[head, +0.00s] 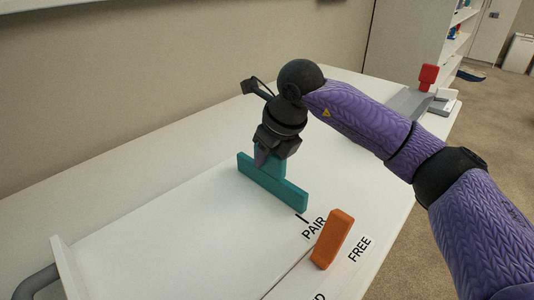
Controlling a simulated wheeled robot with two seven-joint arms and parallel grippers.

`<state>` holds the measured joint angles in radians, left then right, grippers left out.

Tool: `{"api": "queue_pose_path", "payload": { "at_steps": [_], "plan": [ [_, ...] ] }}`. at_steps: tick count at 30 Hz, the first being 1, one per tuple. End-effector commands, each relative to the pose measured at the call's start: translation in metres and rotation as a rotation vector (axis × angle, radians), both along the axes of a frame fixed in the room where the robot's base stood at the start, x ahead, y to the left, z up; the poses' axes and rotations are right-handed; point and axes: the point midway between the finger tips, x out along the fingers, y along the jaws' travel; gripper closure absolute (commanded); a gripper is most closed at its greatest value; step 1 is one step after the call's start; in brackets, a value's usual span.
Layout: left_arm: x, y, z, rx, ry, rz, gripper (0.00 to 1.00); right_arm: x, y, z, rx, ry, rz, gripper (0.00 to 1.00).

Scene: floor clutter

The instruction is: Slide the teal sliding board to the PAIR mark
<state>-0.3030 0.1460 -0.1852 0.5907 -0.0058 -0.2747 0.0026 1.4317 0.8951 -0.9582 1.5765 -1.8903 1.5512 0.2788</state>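The teal sliding board (285,193) lies on the white table in the head view, with an upright teal part near its middle. My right gripper (264,158) is over that upright part, with its fingers at the part's top and sides. It appears closed around it, though the far finger is hidden. The PAIR mark (314,228) is black lettering on the table with a short black line at its upper left. The board's near right end is just behind that line. My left gripper is not in view.
A red-topped object (428,76) stands on a grey and white item at the far table end.

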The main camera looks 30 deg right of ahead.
Motion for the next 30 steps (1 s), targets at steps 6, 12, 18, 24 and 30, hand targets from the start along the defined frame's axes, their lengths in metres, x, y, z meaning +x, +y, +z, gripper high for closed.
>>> {"api": "queue_pose_path", "payload": {
  "at_steps": [6, 12, 18, 24, 30],
  "plan": [
    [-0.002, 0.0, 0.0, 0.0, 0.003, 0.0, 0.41, 0.0, 0.0, 0.0, 0.0, 0.0, 0.0, 1.0],
    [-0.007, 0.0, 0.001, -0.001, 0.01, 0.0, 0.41, 0.0, 0.0, 0.0, 0.0, 0.0, 0.0, 1.0],
    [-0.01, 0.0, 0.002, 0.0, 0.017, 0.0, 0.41, 0.0, 0.0, 0.0, 0.0, 0.0, 0.0, 1.0],
    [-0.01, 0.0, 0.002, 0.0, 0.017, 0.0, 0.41, 0.0, 0.0, 0.0, 0.0, 0.0, 0.0, 1.0],
    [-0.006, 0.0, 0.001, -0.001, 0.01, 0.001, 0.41, 0.0, 0.0, 0.0, 0.0, -0.001, 0.0, 1.0]
  ]
}}
